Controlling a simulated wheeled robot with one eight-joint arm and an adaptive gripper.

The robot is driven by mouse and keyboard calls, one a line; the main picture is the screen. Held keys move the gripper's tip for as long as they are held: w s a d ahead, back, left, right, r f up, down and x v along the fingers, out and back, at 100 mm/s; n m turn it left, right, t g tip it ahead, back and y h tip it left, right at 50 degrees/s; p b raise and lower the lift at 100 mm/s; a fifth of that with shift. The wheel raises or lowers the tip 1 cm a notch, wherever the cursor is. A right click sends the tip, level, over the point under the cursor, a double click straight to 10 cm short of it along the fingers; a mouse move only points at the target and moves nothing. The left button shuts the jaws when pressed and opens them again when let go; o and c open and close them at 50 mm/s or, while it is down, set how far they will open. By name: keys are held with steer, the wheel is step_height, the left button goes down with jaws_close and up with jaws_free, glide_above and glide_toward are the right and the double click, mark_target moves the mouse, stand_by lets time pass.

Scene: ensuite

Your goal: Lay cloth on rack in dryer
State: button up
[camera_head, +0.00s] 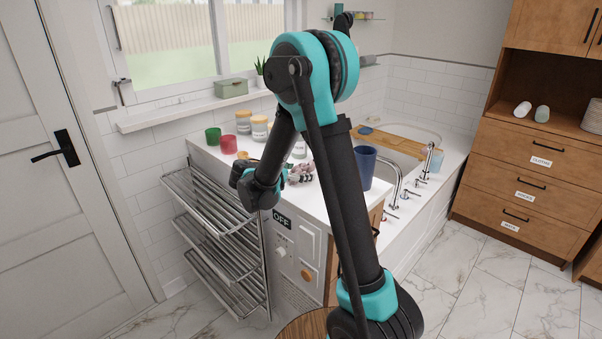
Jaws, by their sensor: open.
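My gripper (301,174) is small in view, low over the white counter behind my forearm. It is open; its fingertips are hard to make out among greyish-pink shapes there, and I cannot tell whether any of these is a cloth. The metal rack (205,207) has several tiers of bars and stands to the left of my gripper, at the side of the white dryer unit. The unit's front (295,262) carries a panel reading OFF, a knob and an orange button. Two small rolled items, pale (522,108) and grey-green (542,114), lie on the wooden shelf at right.
Green (213,136) and red (228,144) cups and several lidded jars (243,121) stand on the counter's back left. A blue cup (365,166) stands at its right, near the tap. A bathtub is behind. Marble floor at right is clear.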

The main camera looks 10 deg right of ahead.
steer(key=shift+w+d, duration=0.1)
steer(key=shift+d, duration=0.05)
steer(key=c, duration=1.4)
steer(key=shift+o, duration=0.2)
